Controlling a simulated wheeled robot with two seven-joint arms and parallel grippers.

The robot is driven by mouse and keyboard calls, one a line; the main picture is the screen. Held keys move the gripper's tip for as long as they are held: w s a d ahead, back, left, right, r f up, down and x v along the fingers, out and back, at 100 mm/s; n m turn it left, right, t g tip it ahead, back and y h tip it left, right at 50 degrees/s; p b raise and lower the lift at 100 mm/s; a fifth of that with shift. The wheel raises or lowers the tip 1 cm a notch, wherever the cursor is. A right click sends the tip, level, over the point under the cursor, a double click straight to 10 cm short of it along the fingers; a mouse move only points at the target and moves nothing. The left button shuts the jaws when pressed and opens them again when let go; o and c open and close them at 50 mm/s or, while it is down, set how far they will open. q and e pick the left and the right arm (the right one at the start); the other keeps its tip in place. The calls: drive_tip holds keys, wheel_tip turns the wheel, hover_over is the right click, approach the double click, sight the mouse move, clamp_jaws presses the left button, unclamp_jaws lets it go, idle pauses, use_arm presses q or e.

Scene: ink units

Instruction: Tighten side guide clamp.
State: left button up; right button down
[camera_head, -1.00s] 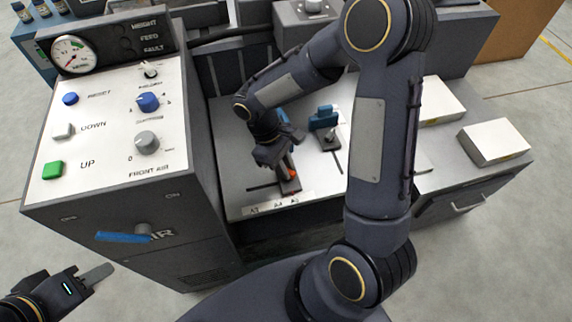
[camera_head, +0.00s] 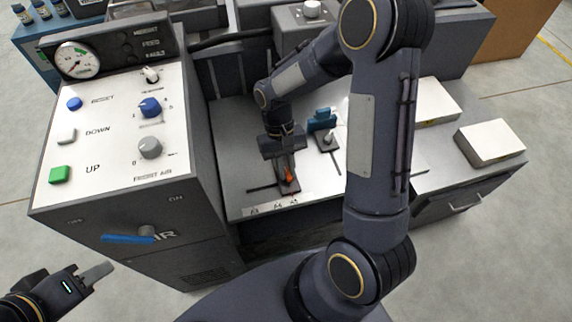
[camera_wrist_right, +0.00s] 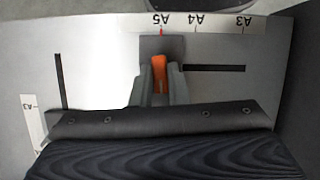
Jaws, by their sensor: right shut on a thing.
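The side guide clamp shows as an orange lever (camera_wrist_right: 159,75) on a dark grey base (camera_wrist_right: 160,45) in the right wrist view. In the head view the orange lever (camera_head: 288,174) stands on the white feeder table (camera_head: 240,130). My right gripper (camera_head: 285,168) points down over the clamp. In the right wrist view its fingers (camera_wrist_right: 158,88) are shut on the orange lever, one on each side. The red mark on the base lines up with the A5 label (camera_wrist_right: 162,20). My left gripper (camera_head: 98,272) is at the lower left, away from the table; its finger gap is not clear.
A second guide with a blue block (camera_head: 322,121) and a pale lever stands just right of my right gripper. The control panel (camera_head: 110,130) rises to the left. Paper stacks (camera_head: 490,143) lie on the right. A blue valve handle (camera_head: 128,238) is on the cabinet front.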

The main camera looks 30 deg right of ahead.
drive_tip(key=m+y, duration=0.1)
drive_tip(key=m, duration=0.1)
drive_tip(key=m+t+p, duration=0.1)
drive_tip(key=m, duration=0.2)
drive_tip(key=shift+d+r+m+y, duration=0.1)
drive_tip(key=shift+d+m+y, duration=0.1)
drive_tip(key=shift+m+y, duration=0.15)
drive_tip(key=shift+s+m+t+y+p, duration=0.1)
drive_tip(key=shift+m+t+y+p, duration=0.25)
drive_tip(key=shift+m, duration=0.7)
drive_tip(key=shift+m+t+y+p, duration=0.25)
drive_tip(key=shift+m+y+p, duration=0.05)
drive_tip(key=shift+m, duration=0.7)
drive_tip(key=c, duration=1.4)
unclamp_jaws()
drive_tip(key=p+v, duration=0.1)
drive_tip(key=v, duration=0.6)
drive_tip(key=shift+d+r, duration=0.2)
drive_tip(key=shift+r, duration=0.05)
